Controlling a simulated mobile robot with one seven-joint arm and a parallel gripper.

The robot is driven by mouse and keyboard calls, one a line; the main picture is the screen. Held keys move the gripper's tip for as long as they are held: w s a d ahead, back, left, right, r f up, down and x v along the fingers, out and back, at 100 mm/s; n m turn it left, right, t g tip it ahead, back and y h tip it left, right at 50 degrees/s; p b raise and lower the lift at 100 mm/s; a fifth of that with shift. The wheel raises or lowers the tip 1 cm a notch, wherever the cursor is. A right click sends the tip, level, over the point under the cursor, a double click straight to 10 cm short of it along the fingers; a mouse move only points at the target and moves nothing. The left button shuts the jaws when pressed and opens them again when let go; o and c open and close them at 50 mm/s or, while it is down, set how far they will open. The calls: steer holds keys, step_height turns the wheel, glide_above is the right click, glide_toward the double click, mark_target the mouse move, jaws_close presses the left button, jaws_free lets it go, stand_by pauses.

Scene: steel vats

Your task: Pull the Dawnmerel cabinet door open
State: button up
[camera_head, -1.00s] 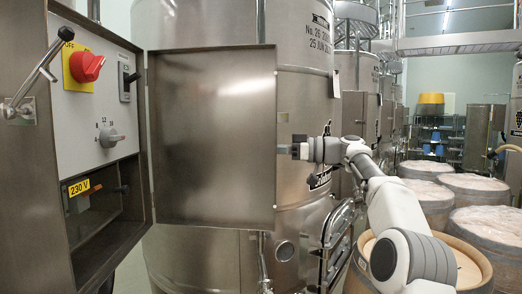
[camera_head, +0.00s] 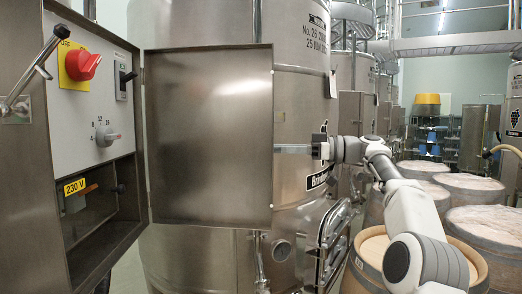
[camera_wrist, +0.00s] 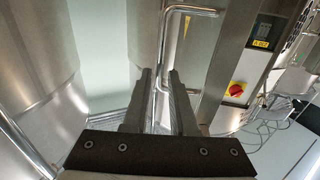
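The cabinet (camera_head: 95,110) stands at the left in the head view, with switches and a yellow 230 V label. No Dawnmerel name is readable. Its flat steel door (camera_head: 210,135) is swung wide open to the right, its inner face toward the head camera. My gripper (camera_head: 282,148) is level with the door's right edge, fingers pointing left; I cannot tell whether they touch it. In the wrist view, two parted fingers (camera_wrist: 161,75) show a gap with a bent steel bar in line with it, and nothing clearly clamped. The cabinet's red switch (camera_wrist: 236,89) also shows there.
A large steel vat (camera_head: 300,75) stands close behind the door and my gripper. Several barrels (camera_head: 485,228) fill the floor at the right. A curved vat fitting (camera_head: 333,225) is below my gripper. A railed walkway (camera_head: 455,43) is overhead at the back.

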steer(key=p+v, duration=0.2)
steer(key=v, duration=0.9)
steer(key=shift+d+p, duration=0.3)
steer(key=shift+p, duration=0.05)
steer(key=shift+a, duration=0.1)
